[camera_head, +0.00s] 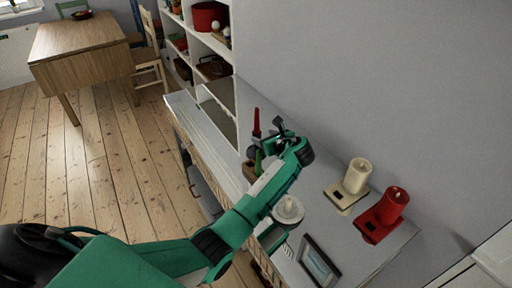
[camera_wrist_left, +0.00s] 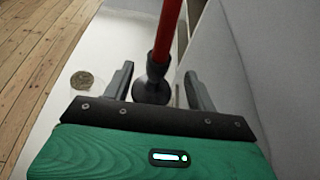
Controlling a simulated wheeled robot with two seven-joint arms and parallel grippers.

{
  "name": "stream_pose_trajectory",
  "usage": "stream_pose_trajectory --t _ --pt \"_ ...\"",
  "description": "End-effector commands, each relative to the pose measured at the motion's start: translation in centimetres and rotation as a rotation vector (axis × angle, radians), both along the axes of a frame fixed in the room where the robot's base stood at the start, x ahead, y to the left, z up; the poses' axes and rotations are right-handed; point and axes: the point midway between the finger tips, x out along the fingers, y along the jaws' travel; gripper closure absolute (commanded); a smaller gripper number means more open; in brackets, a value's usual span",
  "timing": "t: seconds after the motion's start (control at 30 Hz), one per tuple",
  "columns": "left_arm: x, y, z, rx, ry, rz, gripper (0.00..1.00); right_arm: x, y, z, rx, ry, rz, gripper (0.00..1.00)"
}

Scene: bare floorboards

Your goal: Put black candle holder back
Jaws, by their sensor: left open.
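The black candle holder (camera_wrist_left: 152,88) holds a tall red candle (camera_wrist_left: 168,30) and stands on the white top of a long cabinet. In the left wrist view it is between the two fingers of my left gripper (camera_wrist_left: 159,75), which is open with gaps on both sides. In the head view the red candle (camera_head: 256,122) shows just beyond my left gripper (camera_head: 279,130), and the holder's base is mostly hidden by the gripper. My right gripper is not in view.
The cabinet also bears a cream candle (camera_head: 357,175), a thick red candle (camera_head: 393,205), a white candle (camera_head: 288,208) and a picture frame (camera_head: 320,263). A white shelf unit (camera_head: 220,95) stands at its far end; a wall runs along the right. A wooden table (camera_head: 80,50) is far left.

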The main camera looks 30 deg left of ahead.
Motion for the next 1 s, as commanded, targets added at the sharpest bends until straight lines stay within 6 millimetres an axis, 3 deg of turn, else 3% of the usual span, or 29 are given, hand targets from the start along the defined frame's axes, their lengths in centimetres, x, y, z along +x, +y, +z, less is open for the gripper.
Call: stream_pose_trajectory --t 0.5,0.8,0.87,1.0 --pt "2.5 4.6 -2.1 -0.001 0.001 0.000 0.42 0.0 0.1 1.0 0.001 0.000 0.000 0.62" --pt "2.7 5.0 -2.4 -0.001 0.000 -0.002 0.42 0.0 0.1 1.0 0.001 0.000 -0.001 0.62" --pt "2.7 5.0 -2.4 -0.001 0.000 -0.002 0.50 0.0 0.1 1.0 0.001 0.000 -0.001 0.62" --pt "2.7 5.0 -2.4 -0.001 0.000 -0.002 0.78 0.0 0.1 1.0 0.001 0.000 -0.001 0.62"
